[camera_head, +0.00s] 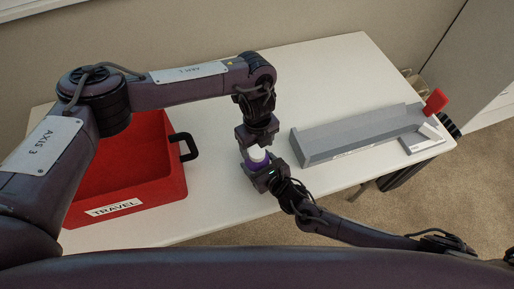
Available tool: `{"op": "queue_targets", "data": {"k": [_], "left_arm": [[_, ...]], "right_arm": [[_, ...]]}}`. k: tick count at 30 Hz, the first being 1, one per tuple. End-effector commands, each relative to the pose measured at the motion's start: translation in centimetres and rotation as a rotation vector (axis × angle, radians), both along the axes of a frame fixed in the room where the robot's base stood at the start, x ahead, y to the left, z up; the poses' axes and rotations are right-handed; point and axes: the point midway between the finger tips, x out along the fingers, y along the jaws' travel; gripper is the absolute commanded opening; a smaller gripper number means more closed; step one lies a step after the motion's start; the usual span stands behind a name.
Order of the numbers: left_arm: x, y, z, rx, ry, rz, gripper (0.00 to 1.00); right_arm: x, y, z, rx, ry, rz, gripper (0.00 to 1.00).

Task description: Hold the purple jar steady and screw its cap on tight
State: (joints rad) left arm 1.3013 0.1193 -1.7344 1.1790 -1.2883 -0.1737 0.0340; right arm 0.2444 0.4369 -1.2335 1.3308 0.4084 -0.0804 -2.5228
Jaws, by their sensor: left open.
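The purple jar (256,164) stands upright near the table's front edge, with a white cap (257,153) on top. Whether the cap is seated tightly cannot be seen. My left gripper (257,146) points down from above, open, with its fingertips at the cap. My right gripper (261,171) comes in from the lower right, with its fingers at the jar's body. The fingers and the jar overlap in the picture, so I cannot tell whether the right jaws are closed on it. The jar's lower part is largely hidden by the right gripper.
A red tray (177,186) labelled TRAVEL with a black handle stands left on the white table (225,222). A long grey trough-like holder (352,148), a small white-and-grey piece (421,143) and a red block (435,102) are at right. The back middle is clear.

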Motion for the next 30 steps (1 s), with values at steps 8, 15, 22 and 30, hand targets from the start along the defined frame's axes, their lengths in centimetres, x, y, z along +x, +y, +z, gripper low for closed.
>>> {"op": "queue_targets", "data": {"k": [8,15,22,30], "left_arm": [[0.1,0.1,6.1,0.0,-0.004,0.0,0.67],[0.1,0.0,8.9,0.0,-0.002,0.001,0.67],[0.1,0.1,9.2,0.001,-0.001,0.001,0.67],[0.1,0.1,9.2,0.001,-0.001,0.001,0.67]], "right_arm": [[0.0,0.0,0.0,0.0,0.0,0.0,0.07],[0.0,0.0,0.0,0.0,0.0,0.0,0.07],[0.0,0.0,0.0,0.0,0.0,0.0,0.07],[0.0,0.0,0.0,0.0,0.0,0.0,0.91]]}}
